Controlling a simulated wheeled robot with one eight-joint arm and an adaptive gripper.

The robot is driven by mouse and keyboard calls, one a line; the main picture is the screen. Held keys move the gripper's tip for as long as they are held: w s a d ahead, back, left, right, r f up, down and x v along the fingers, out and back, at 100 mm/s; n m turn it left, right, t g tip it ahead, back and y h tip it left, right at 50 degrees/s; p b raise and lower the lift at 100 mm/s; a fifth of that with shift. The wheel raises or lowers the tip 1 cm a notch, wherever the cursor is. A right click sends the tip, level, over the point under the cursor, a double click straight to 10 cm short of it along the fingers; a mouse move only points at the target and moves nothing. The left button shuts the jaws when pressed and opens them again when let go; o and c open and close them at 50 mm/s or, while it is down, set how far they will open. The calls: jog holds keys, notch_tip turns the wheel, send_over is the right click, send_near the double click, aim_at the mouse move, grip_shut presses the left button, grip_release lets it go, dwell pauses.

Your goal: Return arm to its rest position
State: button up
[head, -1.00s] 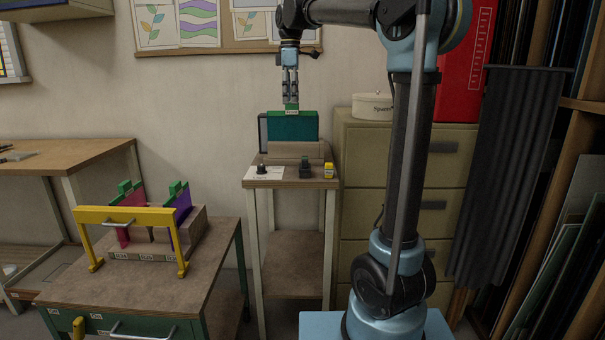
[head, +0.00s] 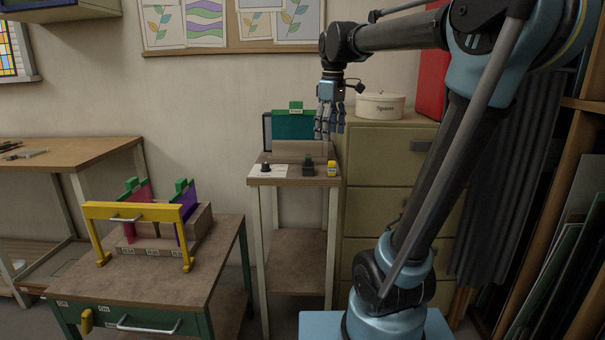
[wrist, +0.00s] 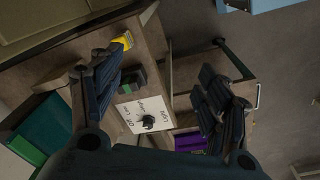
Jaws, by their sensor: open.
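My gripper (head: 329,124) is open and empty in the head view. It hangs pointing down from my bent arm, just in front of and to the right of the teal panel. The teal panel (head: 292,127) with a green tab on top stands upright in a holder on the small stand. In the wrist view my gripper's fingers (wrist: 160,100) are spread apart, with nothing between them; the stand top shows beyond them.
A drawer cabinet (head: 388,180) with a white tin (head: 380,106) stands right. A yellow gate (head: 132,211) fronts coloured panels at left.

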jog(key=s+d+f+m, duration=0.3)
jog(key=s+f, duration=0.4)
jog(key=f, duration=0.2)
jog(key=s+d+f+m+t, duration=0.1)
jog(key=s+d+f+m, duration=0.3)
jog(key=s+f, duration=0.3)
jog(key=s+d+f+m, duration=0.3)
jog(key=s+f, duration=0.4)
jog(key=f, duration=0.5)
jog(key=shift+s+d+f+m, duration=0.3)
jog(key=shift+s+m, duration=0.1)
jog(key=shift+m, duration=0.2)
